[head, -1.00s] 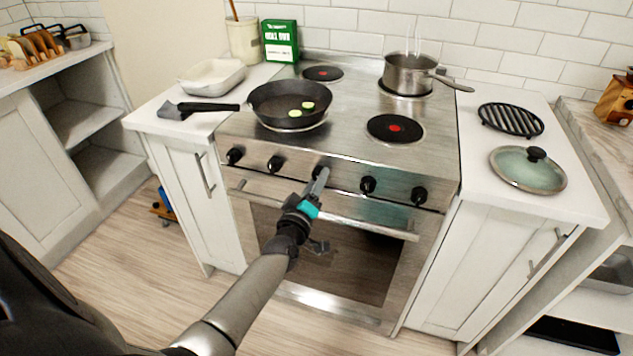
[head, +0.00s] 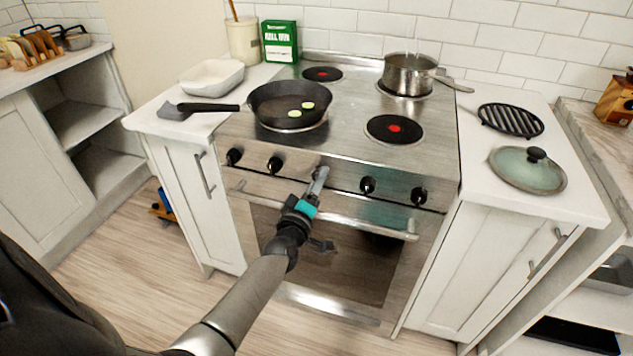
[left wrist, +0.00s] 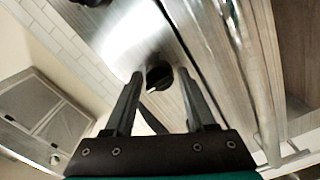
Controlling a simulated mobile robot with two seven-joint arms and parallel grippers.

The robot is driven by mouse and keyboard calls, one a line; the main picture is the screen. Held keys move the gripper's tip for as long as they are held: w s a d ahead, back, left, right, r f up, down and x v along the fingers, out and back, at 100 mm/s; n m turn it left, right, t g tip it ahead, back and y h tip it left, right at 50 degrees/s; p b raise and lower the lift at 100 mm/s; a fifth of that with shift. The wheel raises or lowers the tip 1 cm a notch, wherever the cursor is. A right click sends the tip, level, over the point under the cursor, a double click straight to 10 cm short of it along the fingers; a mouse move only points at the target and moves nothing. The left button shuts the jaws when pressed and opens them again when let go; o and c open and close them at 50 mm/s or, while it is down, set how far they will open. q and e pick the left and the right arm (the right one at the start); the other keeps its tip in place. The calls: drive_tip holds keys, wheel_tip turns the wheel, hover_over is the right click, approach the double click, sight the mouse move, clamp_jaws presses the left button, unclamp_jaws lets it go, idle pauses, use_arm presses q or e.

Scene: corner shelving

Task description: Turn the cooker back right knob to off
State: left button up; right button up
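The steel cooker (head: 345,160) has a row of black knobs along its front. My left gripper (head: 319,180) is at the middle knob, which it mostly hides in the head view. In the left wrist view, the gripper (left wrist: 160,74) is open. A black knob (left wrist: 159,77) with a pale pointer mark sits between its fingertips, with no clear grip on it. To the right are two more knobs, one (head: 368,185) inner and one (head: 419,196) outer. No label shows which knob is the back right one. My right gripper is out of view.
A saucepan (head: 408,75) stands on the back right burner and a frying pan (head: 285,103) on the front left one. The front right burner (head: 395,129) is bare. The oven handle (head: 350,219) runs just below the knobs.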

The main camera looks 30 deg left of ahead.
use_arm(q)
drive_tip(key=shift+o, duration=1.4)
drive_tip(key=shift+s+d, duration=0.1)
drive_tip(key=shift+s, duration=0.45)
drive_tip(key=p+v, duration=0.2)
drive_tip(key=v, duration=1.2)
drive_tip(key=shift+p, duration=0.35)
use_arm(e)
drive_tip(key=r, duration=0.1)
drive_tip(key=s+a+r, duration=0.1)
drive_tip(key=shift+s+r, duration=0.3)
